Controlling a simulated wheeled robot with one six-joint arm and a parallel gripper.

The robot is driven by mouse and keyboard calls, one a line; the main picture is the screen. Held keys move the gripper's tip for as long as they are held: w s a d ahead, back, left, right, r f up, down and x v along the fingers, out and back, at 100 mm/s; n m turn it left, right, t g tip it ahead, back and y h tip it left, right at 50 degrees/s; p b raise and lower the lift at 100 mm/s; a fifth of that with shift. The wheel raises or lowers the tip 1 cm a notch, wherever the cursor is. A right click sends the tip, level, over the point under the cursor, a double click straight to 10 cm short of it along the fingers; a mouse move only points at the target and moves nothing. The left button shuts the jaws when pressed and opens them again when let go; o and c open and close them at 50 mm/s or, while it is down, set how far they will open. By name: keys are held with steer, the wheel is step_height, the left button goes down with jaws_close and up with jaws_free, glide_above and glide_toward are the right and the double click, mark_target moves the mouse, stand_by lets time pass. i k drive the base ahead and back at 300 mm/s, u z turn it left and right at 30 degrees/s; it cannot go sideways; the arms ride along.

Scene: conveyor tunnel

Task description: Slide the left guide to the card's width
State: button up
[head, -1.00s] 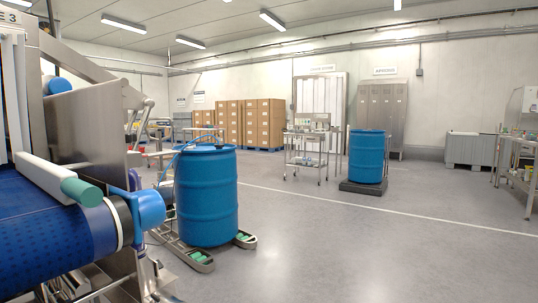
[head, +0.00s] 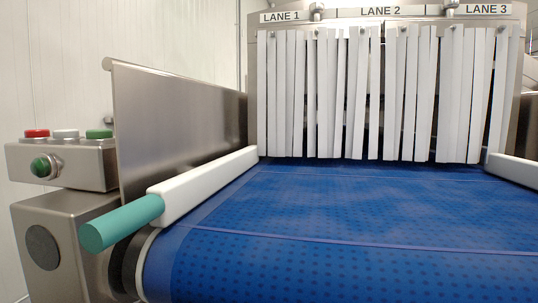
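In the head view, the left guide (head: 205,186) is a long white rail along the left edge of the blue belt (head: 350,215). A teal cylindrical handle (head: 122,222) sticks out from its near end. The right guide (head: 514,170) is a white rail at the right edge, cut off by the frame. The belt between them is bare where it shows. No card is in view. My gripper is not in view.
White strip curtains (head: 385,95) hang across the tunnel mouth under the LANE 1, LANE 2 and LANE 3 signs. A steel side plate (head: 175,125) stands left of the left guide. A button box (head: 65,163) with red, white and green buttons is at far left.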

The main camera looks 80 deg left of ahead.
mark_target(164, 203)
steer(key=u, duration=2.6)
steer(key=k, duration=0.45)
steer(key=z, duration=0.7)
steer(key=i, duration=0.4)
steer(key=u, duration=0.4)
